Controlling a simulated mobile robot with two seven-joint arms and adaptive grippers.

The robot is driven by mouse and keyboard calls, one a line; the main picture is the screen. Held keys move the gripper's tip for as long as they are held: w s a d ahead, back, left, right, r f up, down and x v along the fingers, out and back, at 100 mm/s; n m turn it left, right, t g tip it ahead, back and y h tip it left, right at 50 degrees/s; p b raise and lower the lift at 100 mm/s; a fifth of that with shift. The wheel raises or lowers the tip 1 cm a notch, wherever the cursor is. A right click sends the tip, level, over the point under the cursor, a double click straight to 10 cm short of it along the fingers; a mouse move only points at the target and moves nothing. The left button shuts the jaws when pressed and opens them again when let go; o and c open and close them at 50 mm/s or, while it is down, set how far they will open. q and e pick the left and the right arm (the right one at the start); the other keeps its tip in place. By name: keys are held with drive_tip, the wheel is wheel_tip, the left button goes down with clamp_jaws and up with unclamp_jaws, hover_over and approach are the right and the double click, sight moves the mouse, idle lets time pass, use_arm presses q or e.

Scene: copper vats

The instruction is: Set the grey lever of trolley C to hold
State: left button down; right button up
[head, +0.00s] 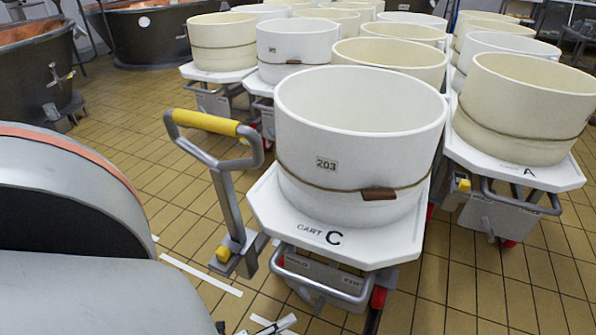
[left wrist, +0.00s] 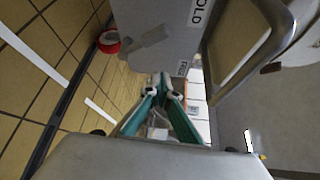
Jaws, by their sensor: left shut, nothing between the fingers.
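Trolley C has a white top (head: 345,245) marked "CART C" and carries a white tub (head: 355,150) numbered 203. Under its front edge is a grey box (head: 325,275), also close in the left wrist view (left wrist: 160,20). The grey lever (left wrist: 137,46) sticks out from this box, with a "HOLD" label (left wrist: 197,12) and a "FREE" label (left wrist: 182,68) beside it. Which label it is set to is unclear. My left gripper (left wrist: 162,88) is shut and empty, its teal fingers apart from the lever. In the head view it shows only partly, low down (head: 270,325). My right gripper is out of view.
A yellow-gripped pull handle (head: 205,122) stands left of trolley C. A metal bar (head: 320,290) runs across the trolley's front. Trolley A (head: 515,170) stands close on the right, with more tubs behind. Tiled floor (head: 140,165) is open to the left.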

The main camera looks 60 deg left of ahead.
use_arm(q)
drive_tip(key=shift+s+d+f, duration=0.2)
drive_tip(key=shift+s+f, duration=0.05)
drive_tip(key=shift+s, duration=0.5)
